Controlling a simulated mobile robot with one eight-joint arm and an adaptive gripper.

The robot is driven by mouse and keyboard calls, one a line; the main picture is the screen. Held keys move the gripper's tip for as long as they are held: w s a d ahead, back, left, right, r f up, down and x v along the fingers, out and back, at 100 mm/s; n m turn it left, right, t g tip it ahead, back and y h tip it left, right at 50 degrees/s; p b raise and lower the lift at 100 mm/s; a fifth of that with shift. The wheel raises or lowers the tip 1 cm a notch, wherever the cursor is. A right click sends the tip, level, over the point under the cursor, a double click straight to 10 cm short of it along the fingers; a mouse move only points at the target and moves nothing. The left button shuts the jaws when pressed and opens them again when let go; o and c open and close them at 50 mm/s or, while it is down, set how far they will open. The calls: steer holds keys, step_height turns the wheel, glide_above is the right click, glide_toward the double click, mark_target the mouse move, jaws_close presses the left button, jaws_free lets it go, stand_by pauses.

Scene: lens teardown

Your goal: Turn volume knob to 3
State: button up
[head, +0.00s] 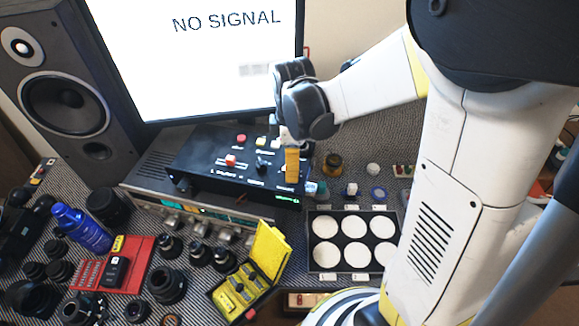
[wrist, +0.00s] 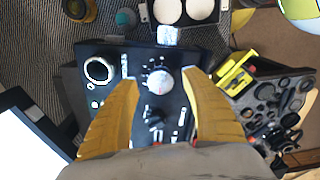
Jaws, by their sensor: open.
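A black control box (head: 225,158) sits on top of a grey amplifier-like unit in the head view. The wrist view shows its panel (wrist: 125,65) from above. A silver-white round knob (wrist: 160,80) with dial marks around it lies between my fingertips. A smaller black knob (wrist: 155,121) is behind it. The numbers are too small to read, and I cannot tell the dial setting or confirm which knob is volume. My gripper (wrist: 158,79) has its yellow fingers apart, one on each side of the silver-white knob, with gaps visible. In the head view my gripper (head: 292,168) hides that knob.
A monitor (head: 200,50) reading "NO SIGNAL" stands behind the box, with a speaker (head: 60,75) to its left. A tray of white discs (head: 352,212) lies right of the box. Lenses, a blue bottle (head: 80,228) and an open yellow case (head: 270,248) crowd the front.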

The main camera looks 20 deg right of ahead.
steer(key=shift+f, duration=0.85)
steer(key=c, duration=1.2)
